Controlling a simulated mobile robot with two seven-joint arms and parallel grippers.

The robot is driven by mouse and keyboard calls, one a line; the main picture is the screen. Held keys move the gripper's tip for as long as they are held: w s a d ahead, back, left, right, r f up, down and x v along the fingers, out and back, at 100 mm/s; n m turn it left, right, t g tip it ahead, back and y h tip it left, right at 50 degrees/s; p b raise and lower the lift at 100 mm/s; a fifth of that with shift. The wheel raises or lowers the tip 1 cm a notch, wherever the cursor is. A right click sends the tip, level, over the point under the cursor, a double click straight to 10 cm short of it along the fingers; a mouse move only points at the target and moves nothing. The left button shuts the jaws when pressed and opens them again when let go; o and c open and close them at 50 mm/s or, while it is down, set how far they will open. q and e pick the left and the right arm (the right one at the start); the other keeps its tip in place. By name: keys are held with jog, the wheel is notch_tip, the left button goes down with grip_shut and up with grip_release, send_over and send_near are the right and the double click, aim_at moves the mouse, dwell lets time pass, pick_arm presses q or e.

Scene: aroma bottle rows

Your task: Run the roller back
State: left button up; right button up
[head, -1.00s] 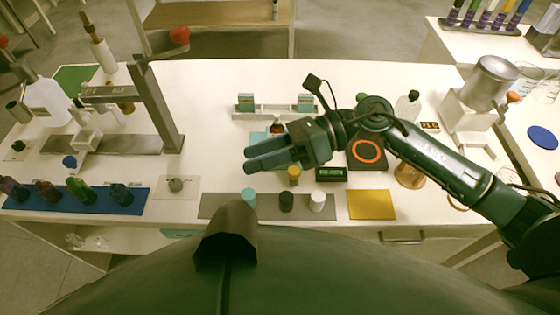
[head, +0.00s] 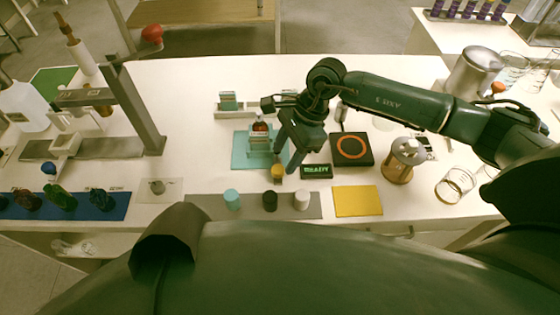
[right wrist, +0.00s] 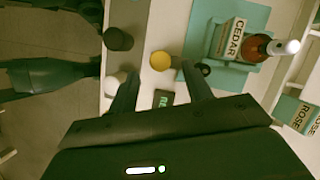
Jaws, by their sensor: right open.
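My right gripper (head: 284,163) is open and points down at the front edge of the teal mat (head: 240,152). A small yellow-topped piece (head: 277,172) lies between or just beyond its fingertips. In the right wrist view the yellow top (right wrist: 160,60) shows between the two fingers, apparently untouched. On the mat stands an amber bottle (right wrist: 256,47) with a white cap, beside a block with a CEDAR label (right wrist: 234,38). A dark round end (right wrist: 205,69) shows at the mat's edge by one finger. I cannot tell which part is the roller. My left gripper is out of view.
Teal, black and white caps (head: 302,200) stand on a grey strip in front. A READY display (head: 316,171), a black pad with an orange ring (head: 351,148) and a yellow mat (head: 357,201) lie to the right. A rack with label boxes (head: 229,102) stands behind.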

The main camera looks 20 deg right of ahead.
aim_at(278, 168)
jog(key=shift+x, duration=2.1)
jog(key=shift+c, duration=0.3)
grip_shut()
